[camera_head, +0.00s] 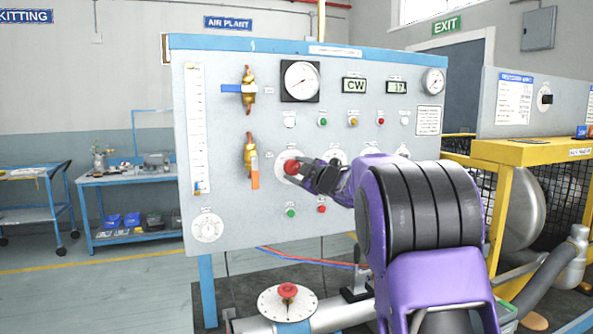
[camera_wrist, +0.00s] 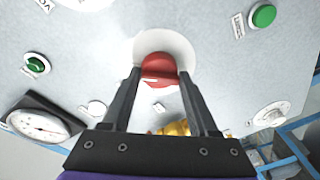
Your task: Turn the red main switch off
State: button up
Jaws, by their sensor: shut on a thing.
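The red main switch (camera_head: 292,167) is a red knob on a pale round plate in the lower middle of the grey panel (camera_head: 230,115). In the wrist view the red knob (camera_wrist: 158,69) sits between my fingertips, with its round plate (camera_wrist: 181,44) behind it. My gripper (camera_head: 304,172) reaches the knob from the right in the head view. Its two dark fingers (camera_wrist: 158,80) are shut on the knob, one on each side. The fingers and arm hide part of the knob and the controls to its right. I cannot read any switch marking.
A valve with an orange handle (camera_head: 254,172) is close left of the knob. Green (camera_head: 290,212) and red (camera_head: 322,208) buttons are below. A yellow frame (camera_head: 512,152) is at right.

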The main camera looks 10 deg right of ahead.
jog(key=shift+r+n, duration=0.15)
jog(key=shift+n, duration=0.15)
jog(key=n, duration=0.3)
jog(key=shift+n+g, duration=0.3)
jog(key=n, duration=0.4)
jog(key=shift+r+h, duration=0.1)
jog(key=shift+h, duration=0.3)
jog(key=n+h+b, duration=0.1)
jog(key=n, duration=0.3)
jog(key=shift+a+b, duration=0.15)
jog(key=shift+b, duration=0.15)
jog(key=shift+n+h+b, duration=0.4)
jog(key=shift+n+b, duration=0.3)
jog(key=shift+n, duration=1.1)
jog(key=o, duration=1.3)
jog(key=shift+s, duration=0.1)
jog(key=shift+c, duration=0.2)
jog(key=shift+o, duration=0.4)
jog(key=shift+f, duration=0.2)
